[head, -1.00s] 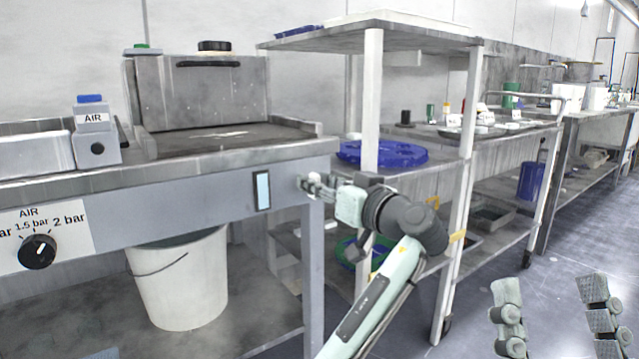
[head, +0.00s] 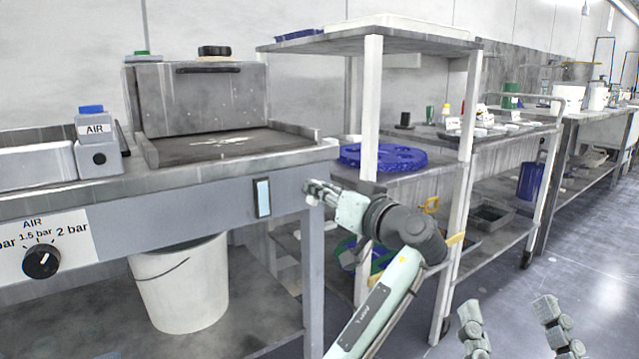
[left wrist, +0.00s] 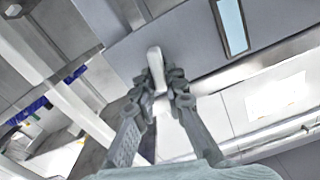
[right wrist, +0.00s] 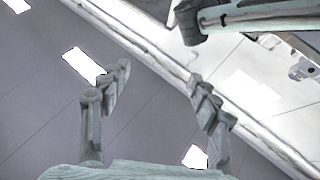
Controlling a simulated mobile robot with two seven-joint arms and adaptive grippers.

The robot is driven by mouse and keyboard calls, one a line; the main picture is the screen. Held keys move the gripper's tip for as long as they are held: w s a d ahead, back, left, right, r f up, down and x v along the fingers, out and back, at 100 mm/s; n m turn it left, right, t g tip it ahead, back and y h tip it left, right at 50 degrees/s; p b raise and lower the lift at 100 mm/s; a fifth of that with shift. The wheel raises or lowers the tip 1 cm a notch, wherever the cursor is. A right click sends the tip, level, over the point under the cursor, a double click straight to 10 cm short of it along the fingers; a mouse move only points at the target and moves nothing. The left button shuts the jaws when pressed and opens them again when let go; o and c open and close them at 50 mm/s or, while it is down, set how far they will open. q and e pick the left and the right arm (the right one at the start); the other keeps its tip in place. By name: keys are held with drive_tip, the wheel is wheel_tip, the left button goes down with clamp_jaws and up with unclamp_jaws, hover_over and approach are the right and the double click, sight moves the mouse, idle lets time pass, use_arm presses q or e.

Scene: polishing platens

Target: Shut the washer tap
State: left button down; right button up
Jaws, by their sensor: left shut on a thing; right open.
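The washer tap shows in the left wrist view as a pale, rounded lever (left wrist: 155,68) beside the grey front panel of the bench. My left gripper (left wrist: 160,80) is shut on this lever, one finger on each side. In the head view my left gripper (head: 308,191) is at the bench's right front corner, just right of a light-blue strip (head: 263,197); the lever is hidden or too small to make out there. My right gripper (head: 510,318) is open and empty at the lower right, over the floor. It also shows open in the right wrist view (right wrist: 158,75).
The bench (head: 190,213) carries a metal box, a blue-topped AIR unit (head: 97,148) and a pressure knob (head: 42,261). A white bucket (head: 182,293) stands underneath. A shelf rack (head: 369,105) with a blue disc (head: 382,157) is close behind my left arm. Floor at right is clear.

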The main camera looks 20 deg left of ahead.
drive_tip(key=w+d+f+g+h+p, duration=0.1)
drive_tip(key=d+f+g+h+p, duration=0.15)
drive_tip(key=f+g, duration=0.45)
drive_tip(key=w+d+f+g+h+p, duration=0.1)
drive_tip(key=d+f+g+h+p, duration=0.2)
drive_tip(key=f, duration=0.8)
drive_tip(key=s+d+f+m+g+h+p, duration=0.1)
drive_tip(key=s+d+f+g+h, duration=0.1)
drive_tip(key=s+d+f+g, duration=0.4)
drive_tip(key=s+d+f+m+g+h+p, duration=0.1)
drive_tip(key=s+d+f+g+h+p, duration=0.15)
drive_tip(key=s+d, duration=0.55)
use_arm(q)
drive_tip(key=shift+w+d+f+m+p, duration=0.15)
drive_tip(key=shift+m+p, duration=0.85)
drive_tip(key=shift+m, duration=1.5)
drive_tip(key=shift+w+f+m+p, duration=0.15)
drive_tip(key=shift+m+p, duration=0.8)
drive_tip(key=shift+m, duration=1.55)
drive_tip(key=shift+d+f+m+p, duration=0.15)
drive_tip(key=shift+m+p, duration=0.85)
drive_tip(key=shift+m, duration=1.5)
use_arm(e)
wheel_tip(320, 180, down, 17)
drive_tip(key=w+a+g, duration=0.1)
drive_tip(key=shift+w+g+y, duration=0.3)
drive_tip(key=shift+g+y, duration=0.05)
drive_tip(key=shift+y, duration=0.05)
